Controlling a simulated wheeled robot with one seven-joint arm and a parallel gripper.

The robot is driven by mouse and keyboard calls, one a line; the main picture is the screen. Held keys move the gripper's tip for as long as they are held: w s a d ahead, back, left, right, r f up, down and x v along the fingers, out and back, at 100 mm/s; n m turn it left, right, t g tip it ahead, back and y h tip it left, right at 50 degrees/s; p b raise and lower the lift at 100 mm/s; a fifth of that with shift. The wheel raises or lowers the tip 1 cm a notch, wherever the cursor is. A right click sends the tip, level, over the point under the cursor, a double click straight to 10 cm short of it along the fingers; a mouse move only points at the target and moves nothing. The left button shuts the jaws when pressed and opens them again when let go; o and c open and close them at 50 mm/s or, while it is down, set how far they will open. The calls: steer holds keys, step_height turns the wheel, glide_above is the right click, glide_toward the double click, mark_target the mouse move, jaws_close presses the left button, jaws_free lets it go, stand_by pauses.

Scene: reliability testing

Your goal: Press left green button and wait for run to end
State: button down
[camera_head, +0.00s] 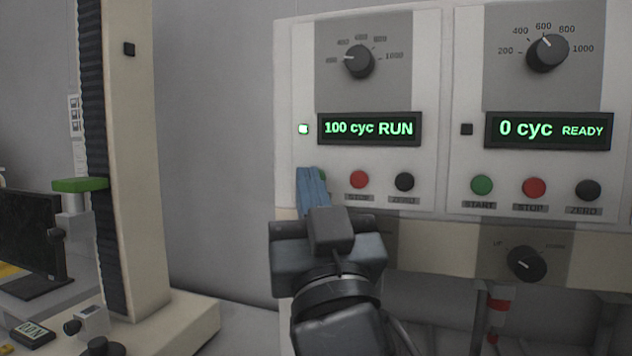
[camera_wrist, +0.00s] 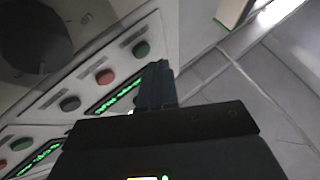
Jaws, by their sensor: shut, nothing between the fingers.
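The left panel's display (camera_head: 369,128) reads "100 cyc RUN", and the small indicator (camera_head: 303,128) beside it is lit. My gripper (camera_head: 312,180) is shut and empty, its blue-grey fingers in front of the left green button's place, hiding it in the head view. In the wrist view the left green button (camera_wrist: 141,49) shows just beside my fingertips (camera_wrist: 158,68); I cannot tell whether they touch. To its right in the head view are a red button (camera_head: 358,180) and a black button (camera_head: 404,182).
The right panel's display (camera_head: 549,130) reads "0 cyc READY"; its green button (camera_head: 481,185) and red button (camera_head: 534,187) are below. A dial (camera_head: 360,61) sits above the left display. A tall column (camera_head: 135,160) and a dark monitor (camera_head: 30,235) stand left.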

steer(key=s, duration=0.1)
steer(key=s+a+b, duration=0.1)
steer(key=s, duration=0.1)
steer(key=s+b, duration=0.1)
steer(key=shift+s+a, duration=0.35)
steer(key=shift+s, duration=0.05)
stand_by(0.7)
steer(key=s+d+f+n+g, duration=0.1)
steer(key=s+d+f+g, duration=0.2)
steer(key=f, duration=0.6)
steer(key=s+d+f+g, duration=0.1)
steer(key=s+d+f, duration=0.3)
steer(key=f, duration=0.5)
steer(key=s+d+f+n+g, duration=0.1)
steer(key=s+d+f, duration=0.1)
steer(key=d+f, duration=0.5)
steer(key=s+d+f+m+g+h, duration=0.1)
steer(key=s+d+f, duration=0.2)
steer(key=s, duration=0.5)
steer(key=s+d+f+m+g+h, duration=0.2)
steer(key=s+f, duration=0.3)
steer(key=s, duration=0.4)
steer(key=s+d+f+m+g+h, duration=0.1)
steer(key=s+d+f+g, duration=0.1)
steer(key=s, duration=0.7)
steer(key=shift+d+f+h, duration=0.4)
steer(key=shift+d+f, duration=0.5)
steer(key=shift+d, duration=0.05)
